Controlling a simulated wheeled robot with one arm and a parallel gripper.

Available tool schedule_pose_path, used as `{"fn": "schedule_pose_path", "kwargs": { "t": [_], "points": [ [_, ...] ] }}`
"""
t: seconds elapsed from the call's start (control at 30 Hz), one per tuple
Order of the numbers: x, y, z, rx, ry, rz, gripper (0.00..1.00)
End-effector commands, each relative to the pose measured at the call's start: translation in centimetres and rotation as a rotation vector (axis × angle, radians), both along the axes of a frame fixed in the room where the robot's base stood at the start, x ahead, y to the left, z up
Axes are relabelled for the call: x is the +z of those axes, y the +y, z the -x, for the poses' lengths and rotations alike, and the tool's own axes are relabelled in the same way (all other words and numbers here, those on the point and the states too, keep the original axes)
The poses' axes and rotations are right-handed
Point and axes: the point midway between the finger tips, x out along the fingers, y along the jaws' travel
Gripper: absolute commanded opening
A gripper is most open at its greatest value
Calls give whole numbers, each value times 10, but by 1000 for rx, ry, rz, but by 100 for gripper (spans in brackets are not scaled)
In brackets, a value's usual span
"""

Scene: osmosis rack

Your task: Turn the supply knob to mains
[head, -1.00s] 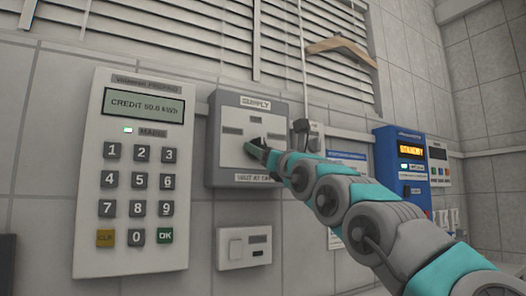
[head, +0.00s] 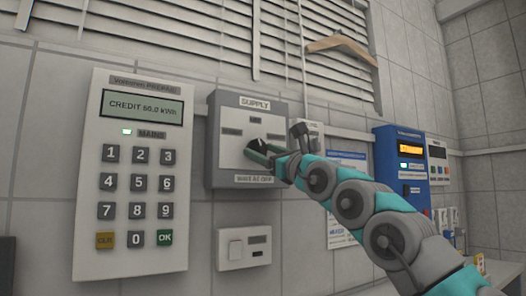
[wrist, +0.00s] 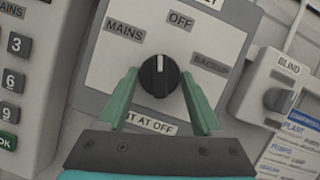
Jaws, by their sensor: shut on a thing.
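The supply knob (wrist: 159,76) is round and black with a white mark. In the wrist view its mark points straight up, between the MAINS label (wrist: 125,25) and the OFF label (wrist: 181,21). The BACKUP label (wrist: 209,61) is to its right. My gripper (wrist: 159,78) has its green fingers on either side of the knob and is shut on it. In the head view, my gripper (head: 256,149) reaches the grey supply box (head: 226,170) from the right, partly hiding the knob.
A keypad meter (head: 88,200) with a credit display is left of the box. A small switch plate (head: 244,247) sits below. The blind switch (wrist: 268,90) is close on the right. A blue unit (head: 413,184) with an orange display is farther right.

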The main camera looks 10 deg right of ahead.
Motion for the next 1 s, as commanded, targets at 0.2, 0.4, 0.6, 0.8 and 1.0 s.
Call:
{"fn": "schedule_pose_path", "kwargs": {
  "t": [0.2,0.4,0.6,0.8,1.0],
  "points": [
    [1,-1,1,6,-36,99,12],
    [2,0,0,6,-69,201,12],
    [2,-1,0,5,-105,310,12],
    [2,-2,-1,6,-138,420,12],
    [3,-3,-1,2,-170,518,12]
  ]
}}
